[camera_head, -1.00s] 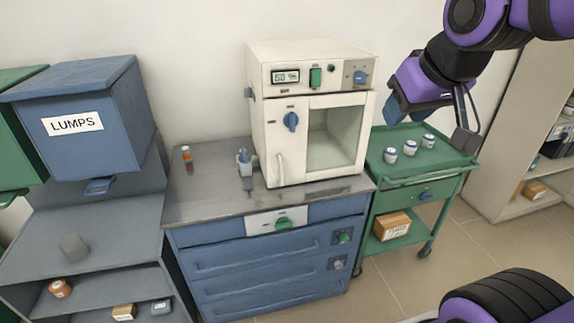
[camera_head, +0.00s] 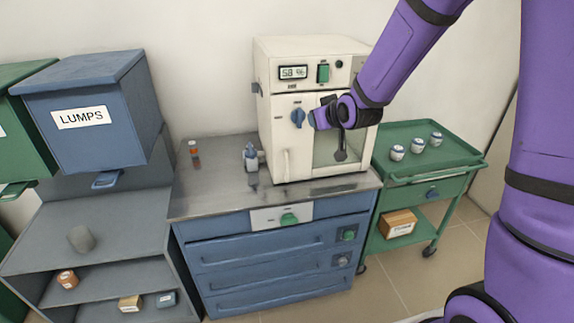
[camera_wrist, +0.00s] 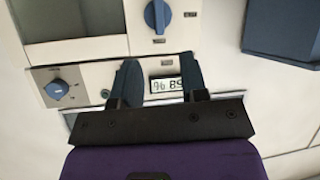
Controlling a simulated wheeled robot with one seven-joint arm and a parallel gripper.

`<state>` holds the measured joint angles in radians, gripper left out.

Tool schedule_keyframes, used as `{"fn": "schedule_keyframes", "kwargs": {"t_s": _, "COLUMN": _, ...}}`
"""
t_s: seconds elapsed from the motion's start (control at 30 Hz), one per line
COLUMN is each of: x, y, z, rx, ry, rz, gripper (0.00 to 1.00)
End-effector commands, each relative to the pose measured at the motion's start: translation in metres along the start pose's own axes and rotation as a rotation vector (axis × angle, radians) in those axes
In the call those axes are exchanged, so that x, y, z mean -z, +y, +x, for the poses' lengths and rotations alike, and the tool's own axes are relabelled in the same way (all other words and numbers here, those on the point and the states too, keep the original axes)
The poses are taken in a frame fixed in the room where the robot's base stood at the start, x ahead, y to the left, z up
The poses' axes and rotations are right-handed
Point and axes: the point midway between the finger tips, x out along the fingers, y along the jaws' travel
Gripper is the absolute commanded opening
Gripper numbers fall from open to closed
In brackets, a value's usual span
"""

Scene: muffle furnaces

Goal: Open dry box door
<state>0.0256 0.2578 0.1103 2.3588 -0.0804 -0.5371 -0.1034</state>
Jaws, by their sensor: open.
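The dry box is a cream cabinet (camera_head: 300,50) on the metal-topped bench. Its door (camera_head: 283,112) has a blue knob (camera_head: 298,118), a pale vertical handle (camera_head: 286,162) at lower left and a glass window; the door looks shut. My gripper (camera_head: 325,117) is in front of the door, just right of the blue knob, and partly hides the window. In the wrist view my gripper (camera_wrist: 160,75) has two dark blue fingers apart with nothing between them. The display (camera_wrist: 167,86) shows upside down behind them, and the blue knob (camera_wrist: 158,14) is beyond the fingertips.
A green cart (camera_head: 440,152) with several jars stands at right. A blue LUMPS bin (camera_head: 95,110) is at left.

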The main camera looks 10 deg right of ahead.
Motion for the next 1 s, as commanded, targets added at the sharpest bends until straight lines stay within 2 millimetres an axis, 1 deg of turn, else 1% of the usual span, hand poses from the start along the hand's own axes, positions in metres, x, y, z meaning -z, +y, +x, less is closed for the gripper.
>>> {"fn": "schedule_keyframes", "kwargs": {"t_s": 0.03, "x": -0.009, "y": -0.003, "z": 0.015, "rx": 0.008, "ry": 0.016, "rz": 0.0, "gripper": 0.4}}
{"fn": "schedule_keyframes", "kwargs": {"t_s": 0.2, "x": -0.032, "y": -0.012, "z": 0.055, "rx": 0.026, "ry": 0.107, "rz": 0.001, "gripper": 0.4}}
{"fn": "schedule_keyframes", "kwargs": {"t_s": 0.37, "x": -0.059, "y": -0.022, "z": 0.087, "rx": 0.038, "ry": 0.192, "rz": 0.01, "gripper": 0.4}}
{"fn": "schedule_keyframes", "kwargs": {"t_s": 0.5, "x": -0.085, "y": -0.031, "z": 0.11, "rx": 0.045, "ry": 0.268, "rz": 0.026, "gripper": 0.4}}
{"fn": "schedule_keyframes", "kwargs": {"t_s": 0.7, "x": -0.13, "y": -0.044, "z": 0.133, "rx": 0.044, "ry": 0.374, "rz": 0.056, "gripper": 0.4}}
{"fn": "schedule_keyframes", "kwargs": {"t_s": 0.8, "x": -0.15, "y": -0.05, "z": 0.14, "rx": 0.039, "ry": 0.424, "rz": 0.073, "gripper": 0.4}}
{"fn": "schedule_keyframes", "kwargs": {"t_s": 0.9, "x": -0.167, "y": -0.054, "z": 0.143, "rx": 0.032, "ry": 0.464, "rz": 0.087, "gripper": 0.4}}
{"fn": "schedule_keyframes", "kwargs": {"t_s": 1.0, "x": -0.178, "y": -0.056, "z": 0.144, "rx": 0.026, "ry": 0.491, "rz": 0.097, "gripper": 0.4}}
